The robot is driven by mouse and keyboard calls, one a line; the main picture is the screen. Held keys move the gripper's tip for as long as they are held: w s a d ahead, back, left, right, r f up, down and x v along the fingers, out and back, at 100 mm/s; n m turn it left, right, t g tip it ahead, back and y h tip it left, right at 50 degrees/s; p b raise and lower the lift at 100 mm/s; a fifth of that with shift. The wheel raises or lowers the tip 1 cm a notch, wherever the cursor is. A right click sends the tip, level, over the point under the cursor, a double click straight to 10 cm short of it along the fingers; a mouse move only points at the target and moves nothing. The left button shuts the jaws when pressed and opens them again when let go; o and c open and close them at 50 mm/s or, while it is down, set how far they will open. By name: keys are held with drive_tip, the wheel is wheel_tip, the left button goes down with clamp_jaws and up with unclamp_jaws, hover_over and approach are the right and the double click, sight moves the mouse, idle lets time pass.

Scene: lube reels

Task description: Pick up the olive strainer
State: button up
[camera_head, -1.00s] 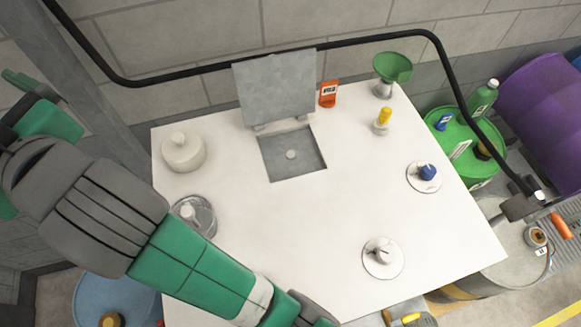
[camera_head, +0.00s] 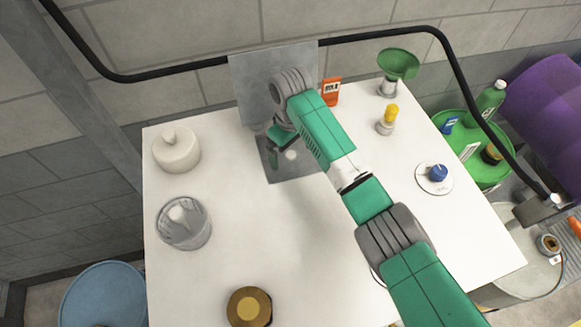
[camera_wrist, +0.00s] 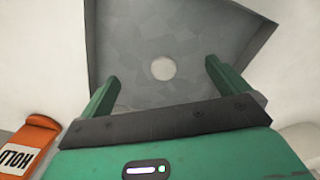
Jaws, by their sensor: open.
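I cannot pick out an olive strainer for certain. My gripper (camera_head: 275,152) is open and hangs over the square grey recess (camera_head: 297,175) in the white table. In the wrist view my open gripper (camera_wrist: 161,72) has nothing between its fingers except the view down into the recess (camera_wrist: 190,35). A pale round knob (camera_wrist: 163,68) shows on the recess floor. A brown round thing with a gold top (camera_head: 249,307) stands at the table's front edge. A green funnel-shaped piece (camera_head: 398,64) sits at the back right.
A raised grey lid (camera_head: 262,80) stands behind the recess. Around the white table (camera_head: 225,275) are a white lidded pot (camera_head: 177,150), a clear cylinder (camera_head: 184,235), an orange container (camera_head: 330,91), a yellow-topped piece (camera_head: 387,118) and a blue knob (camera_head: 438,173). A black hose curves behind.

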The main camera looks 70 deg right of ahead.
sight(291, 165)
drive_tip(key=f, duration=0.4)
drive_tip(key=f+p, duration=0.1)
drive_tip(key=f, duration=0.1)
drive_tip(key=shift+s+a+f, duration=0.2)
drive_tip(key=shift+a+f, duration=0.2)
drive_tip(key=c, duration=1.1)
